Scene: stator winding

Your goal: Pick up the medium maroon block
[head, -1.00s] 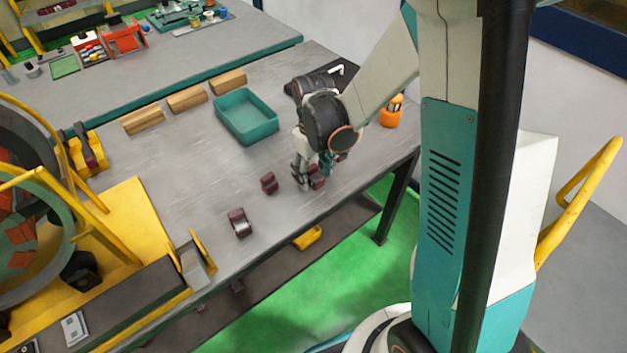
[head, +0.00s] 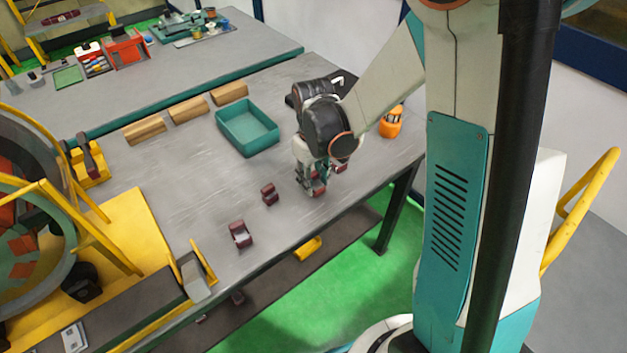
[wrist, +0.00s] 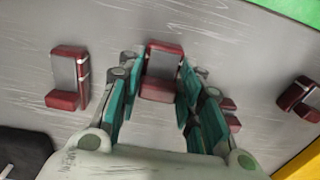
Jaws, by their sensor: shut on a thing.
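My gripper (wrist: 155,92) points down at the near right part of the grey table, with its teal fingers on either side of a maroon block (wrist: 162,72). It is shut on that block, which has a grey middle and maroon ends. In the head view this block (head: 318,188) is partly hidden by the fingers. I cannot tell whether it touches the table. Other maroon blocks stand apart on the table: one (head: 240,234) nearest the front left, one (head: 270,194) between, and one (head: 340,168) partly hidden behind my gripper.
An empty teal tray (head: 247,147) lies behind my gripper, to the left. Several wooden blocks (head: 188,108) line the table's back. An orange object (head: 391,121) stands at the right end. A yellow machine frame (head: 120,232) occupies the left. The table's middle is clear.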

